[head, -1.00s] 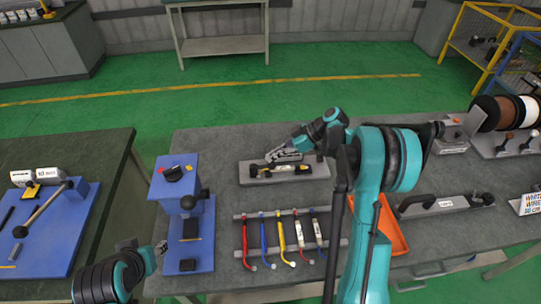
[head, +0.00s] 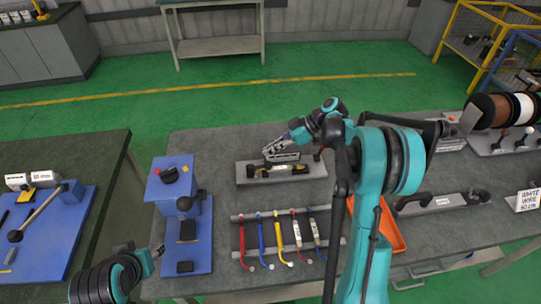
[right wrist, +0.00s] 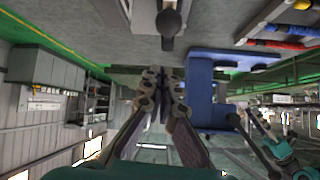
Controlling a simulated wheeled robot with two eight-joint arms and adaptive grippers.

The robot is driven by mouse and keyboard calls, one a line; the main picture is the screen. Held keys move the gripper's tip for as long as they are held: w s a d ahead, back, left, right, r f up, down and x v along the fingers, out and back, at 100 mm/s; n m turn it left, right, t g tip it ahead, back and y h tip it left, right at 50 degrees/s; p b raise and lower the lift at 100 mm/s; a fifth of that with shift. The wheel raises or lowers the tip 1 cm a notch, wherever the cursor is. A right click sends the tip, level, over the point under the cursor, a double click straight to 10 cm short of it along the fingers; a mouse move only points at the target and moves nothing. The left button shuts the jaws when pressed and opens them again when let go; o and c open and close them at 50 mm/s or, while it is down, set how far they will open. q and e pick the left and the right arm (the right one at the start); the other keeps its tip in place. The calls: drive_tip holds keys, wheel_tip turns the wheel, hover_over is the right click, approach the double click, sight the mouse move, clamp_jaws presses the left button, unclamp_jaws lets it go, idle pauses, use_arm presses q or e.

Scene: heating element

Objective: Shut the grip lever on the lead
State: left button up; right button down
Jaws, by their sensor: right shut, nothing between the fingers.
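A grey fixture (head: 312,172) stands on the middle bench, with a black-and-yellow part and a small black knob on it. I cannot make out the lead in it, or which part is the grip lever. My right gripper (head: 268,153) is shut and empty, just above and behind the fixture, covering part of it. In the right wrist view its fingertips (right wrist: 163,72) are together, apart from a black ball knob (right wrist: 168,21) on a grey base. My left gripper (head: 159,249) is low at the left front of the bench; its fingers are too small to read.
A blue press (head: 172,183) stands left of the fixture. A rack of coloured leads (head: 279,240) lies in front, beside an orange tray (head: 391,232). A long grey fixture (head: 452,203) and wire spools (head: 503,108) are at right. The bench behind the fixture is clear.

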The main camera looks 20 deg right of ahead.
wheel_tip(320, 180, up, 6)
drive_tip(key=shift+r, duration=0.25)
idle(0.4)
drive_tip(key=s+a+r+m+t+h, duration=0.1)
drive_tip(key=s+a+m+h, duration=0.2)
drive_tip(key=s, duration=0.3)
drive_tip(key=s+a+r+m+h, duration=0.1)
drive_tip(key=s+a+m+h, duration=0.2)
drive_tip(key=s, duration=0.4)
drive_tip(key=s+d+f+m+t+h, duration=0.1)
drive_tip(key=s+f+m+h, duration=0.1)
drive_tip(key=s, duration=0.4)
drive_tip(key=s+d+f+m+t+h, duration=0.1)
drive_tip(key=s+f+m+t, duration=0.1)
drive_tip(key=s+m, duration=0.3)
drive_tip(key=shift+s+f+h, duration=0.4)
drive_tip(key=shift+s+f, duration=0.05)
drive_tip(key=shift+s, duration=0.6)
